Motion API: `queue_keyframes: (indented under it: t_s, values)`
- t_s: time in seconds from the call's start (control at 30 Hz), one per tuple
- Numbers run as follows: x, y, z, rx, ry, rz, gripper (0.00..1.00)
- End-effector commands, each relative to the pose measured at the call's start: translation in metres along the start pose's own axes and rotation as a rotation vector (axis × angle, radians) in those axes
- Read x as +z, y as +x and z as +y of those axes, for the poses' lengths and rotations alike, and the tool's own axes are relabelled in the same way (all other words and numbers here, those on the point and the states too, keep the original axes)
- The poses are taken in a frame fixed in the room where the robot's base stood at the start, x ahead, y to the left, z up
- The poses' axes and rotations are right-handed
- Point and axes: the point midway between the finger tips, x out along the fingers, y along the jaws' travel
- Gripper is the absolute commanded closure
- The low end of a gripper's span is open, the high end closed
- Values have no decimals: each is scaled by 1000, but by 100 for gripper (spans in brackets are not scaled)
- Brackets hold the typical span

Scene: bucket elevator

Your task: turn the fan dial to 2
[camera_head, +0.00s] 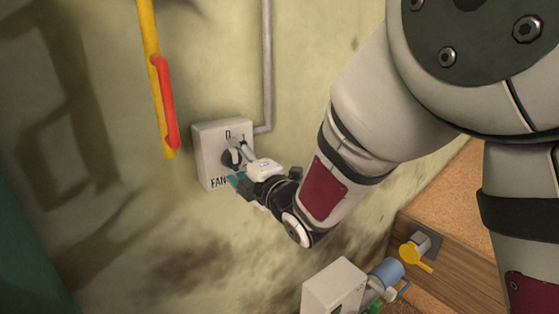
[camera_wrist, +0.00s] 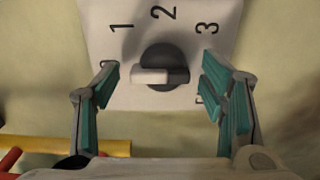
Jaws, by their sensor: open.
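The fan dial (camera_wrist: 165,58) is a round dark knob on a pale box (camera_head: 208,150) marked FAN. A light raised bar on the knob points left in the wrist view, away from the 2 above the knob. The 1 is at upper left and the 3 at upper right. My gripper (camera_wrist: 160,74) is open, its teal-padded fingers on either side of the knob with gaps. In the head view my gripper (camera_head: 240,165) is in front of the box and partly hides the dial (camera_head: 229,158).
A grey conduit (camera_head: 267,70) runs up the wall from the box. A yellow pipe with a red handle (camera_head: 167,100) is to its left. At lower right are another pale box (camera_head: 333,285), a blue cylinder (camera_head: 386,272) and a yellow handle (camera_head: 413,256) by a wooden beam.

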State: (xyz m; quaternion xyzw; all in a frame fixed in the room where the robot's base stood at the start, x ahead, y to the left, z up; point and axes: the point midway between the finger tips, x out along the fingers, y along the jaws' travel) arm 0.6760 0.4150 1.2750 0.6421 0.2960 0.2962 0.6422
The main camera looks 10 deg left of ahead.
Motion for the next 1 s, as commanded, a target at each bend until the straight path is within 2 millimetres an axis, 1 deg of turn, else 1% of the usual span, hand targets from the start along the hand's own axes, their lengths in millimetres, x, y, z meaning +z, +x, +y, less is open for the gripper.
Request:
queue_keyframes:
  t_s: [0.03,0.07,0.1,0.17,0.2,0.27,0.47,0.67,0.87,1.0]
  values:
    - [0,0,0,0,0,0,35]
    - [0,0,0,0,0,0,40]
    - [0,0,0,0,0,0,49]
    - [0,0,0,0,0,0,62]
    - [0,0,0,0,0,0,71]
    - [0,0,0,0,0,0,83]
    - [0,0,0,0,5,0,83]
    - [1,0,-1,-1,55,0,83]
    - [2,0,-2,1,176,0,83]
    - [3,1,-2,1,299,0,83]
